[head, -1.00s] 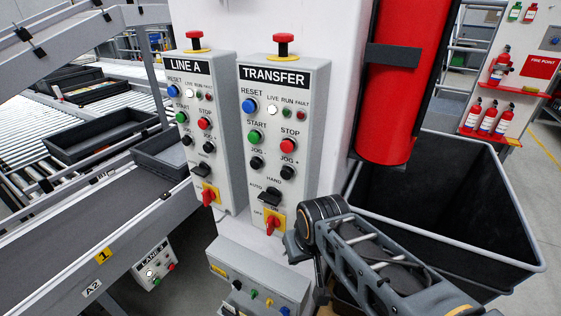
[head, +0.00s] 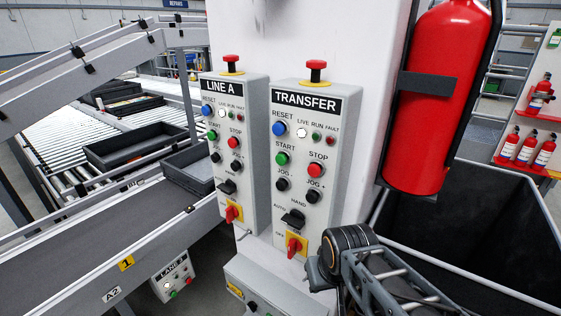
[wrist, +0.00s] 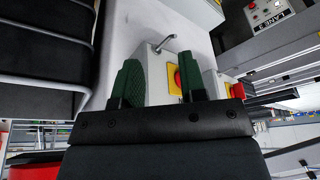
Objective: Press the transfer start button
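The TRANSFER panel (head: 345,130) is an upright grey box on a white column in the head view. Its green START button (head: 282,158) is under the blue RESET button (head: 279,128) and left of the red STOP button (head: 315,170); nothing covers it. My arm is at the lower right of the head view, below the panel's right side; my fingers are not clear there. In the wrist view my gripper (wrist: 160,75) has two green fingers well apart, with nothing held. A yellow switch plate (wrist: 172,78) shows between them. The START button is not visible in the wrist view.
The LINE A panel (head: 218,91) stands close on the left, with similar buttons. A red emergency stop (head: 316,64) tops the TRANSFER panel. A red extinguisher (head: 433,110) hangs to the right, above a large black bin (head: 480,220). A lower control box (head: 260,290) projects below.

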